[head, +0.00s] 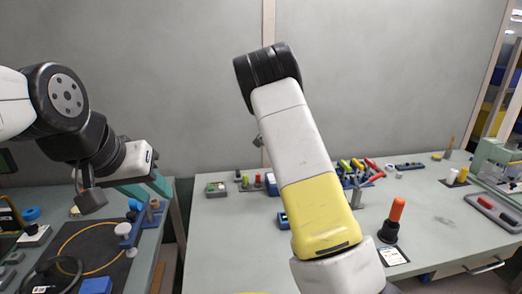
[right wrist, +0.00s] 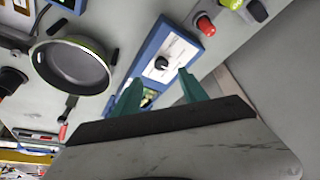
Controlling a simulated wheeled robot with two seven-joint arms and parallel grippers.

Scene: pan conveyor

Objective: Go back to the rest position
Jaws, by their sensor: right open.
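My left gripper (head: 150,188), with teal fingers, is over the left table in the head view. It appears side-on, so its opening cannot be judged. My right arm rises across the middle of the head view, and its gripper is out of that picture. In the right wrist view my right gripper (right wrist: 160,90) has its two green fingers apart, with nothing held between them. A blue box with a white face and black knob (right wrist: 162,63) lies beyond the fingertips. A dark round pan with a green rim (right wrist: 73,66) is to their left.
The left table holds a black mat with a yellow ring (head: 63,243) and white-and-blue posts (head: 124,229). A gap separates the tables.

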